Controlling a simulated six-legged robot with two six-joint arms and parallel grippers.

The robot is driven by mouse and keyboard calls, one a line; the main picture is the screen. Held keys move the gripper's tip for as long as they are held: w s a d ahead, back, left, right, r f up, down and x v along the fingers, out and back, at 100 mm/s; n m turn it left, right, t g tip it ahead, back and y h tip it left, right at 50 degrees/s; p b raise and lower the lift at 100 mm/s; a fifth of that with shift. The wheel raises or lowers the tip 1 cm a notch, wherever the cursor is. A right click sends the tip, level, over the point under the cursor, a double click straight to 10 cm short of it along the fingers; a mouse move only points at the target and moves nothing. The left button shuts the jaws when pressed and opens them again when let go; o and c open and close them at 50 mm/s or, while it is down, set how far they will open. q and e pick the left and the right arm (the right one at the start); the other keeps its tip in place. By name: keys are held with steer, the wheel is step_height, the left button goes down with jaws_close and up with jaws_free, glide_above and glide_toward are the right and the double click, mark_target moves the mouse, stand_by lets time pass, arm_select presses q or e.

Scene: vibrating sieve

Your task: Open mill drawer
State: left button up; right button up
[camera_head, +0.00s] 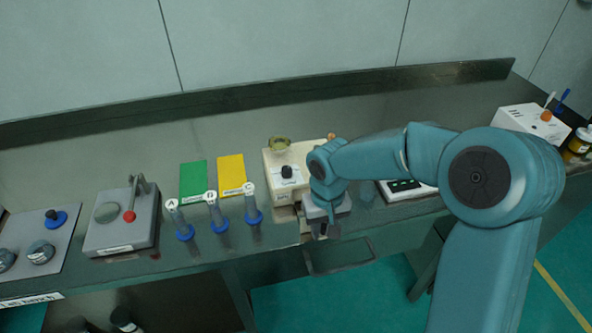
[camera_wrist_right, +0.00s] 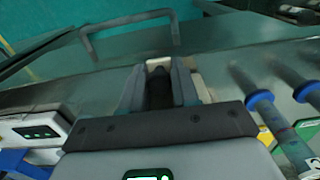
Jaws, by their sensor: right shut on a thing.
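The mill is a cream box (camera_head: 283,182) with a black knob and a yellow-green part on top, in the middle of the bench in the head view. My right gripper (camera_head: 328,232) is at its front, over the bench's front edge, and covers much of the drawer area. A cream piece (camera_head: 305,226), likely part of the drawer, shows beside the gripper. In the right wrist view the fingers (camera_wrist_right: 158,88) are closed around a dark piece, apparently the drawer handle (camera_wrist_right: 158,73), with cream surface (camera_wrist_right: 201,88) beside it. How far the drawer is out cannot be told. My left gripper is not in view.
Blue-based tubes (camera_head: 217,216) labelled A, B and C stand left of the mill. Green (camera_head: 193,180) and yellow (camera_head: 231,175) cards lie behind them. A grey lever device (camera_head: 122,222) is further left. A white scale (camera_head: 408,189) lies right of the mill, partly behind my arm.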

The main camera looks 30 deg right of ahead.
steer(key=o, duration=0.7)
steer(key=shift+w+r, duration=0.1)
step_height(320, 180, up, 8)
steer(key=p, duration=0.6)
steer(key=shift+s, duration=0.2)
